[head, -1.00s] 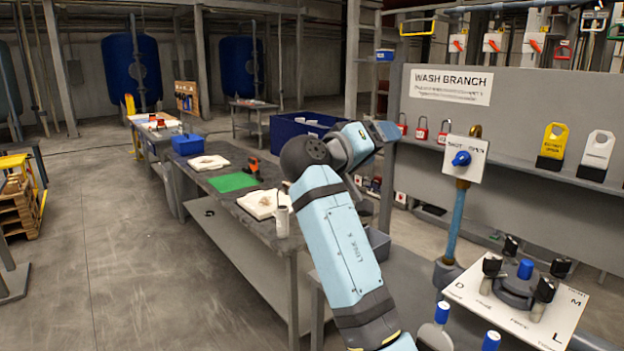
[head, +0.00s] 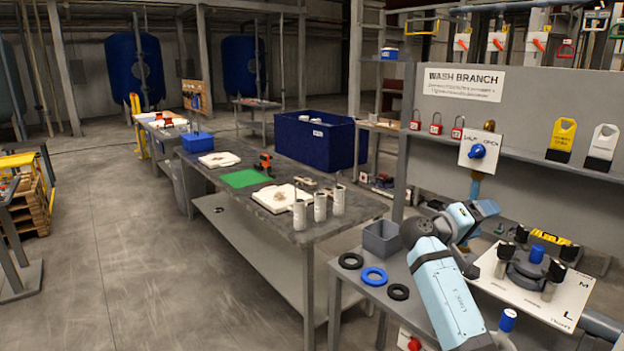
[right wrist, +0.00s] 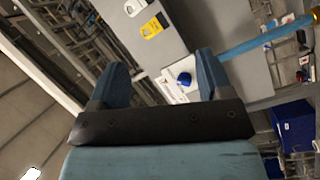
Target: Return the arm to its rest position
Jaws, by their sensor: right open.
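My right arm (head: 440,285) comes in from the lower right of the head view. It is bent at a dark round elbow joint (head: 416,233), with its outer part folded back to the right in front of the grey wash-branch panel (head: 500,128). In the right wrist view, my right gripper (right wrist: 160,82) has its two blue fingers wide apart. Nothing is held between them; the panel with its blue knob shows beyond. In the head view the fingertips are hard to make out. My left gripper is in neither view.
A small table with black rings and a blue ring (head: 374,276), a grey bin (head: 382,239) and a white lettered plate (head: 520,291) lies close below the arm. A long workbench (head: 330,228) stands left. The floor (head: 130,250) farther left is clear.

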